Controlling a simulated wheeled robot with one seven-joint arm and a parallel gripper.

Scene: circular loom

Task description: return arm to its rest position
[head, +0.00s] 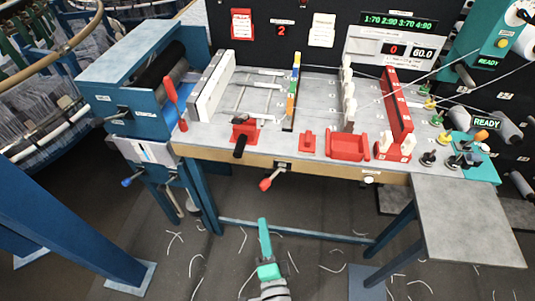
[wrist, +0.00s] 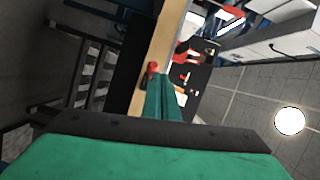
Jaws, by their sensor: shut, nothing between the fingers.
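My gripper (head: 263,222) is green and stands in the lower middle of the head view, in front of the workbench and apart from it. Its fingers are together with nothing between them. In the wrist view the two green fingers (wrist: 166,85) lie side by side, pointing toward the wooden front edge of the bench. My grey wrist shows below the gripper at the bottom of the head view. The rest of my arm is out of view.
The workbench (head: 225,149) carries red fixtures, a red tray (head: 347,146) and several small spools. A red-handled lever (head: 271,180) sticks out below its front edge. A grey side table (head: 470,225) stands at right. Floor around my gripper is open, with scattered thread scraps.

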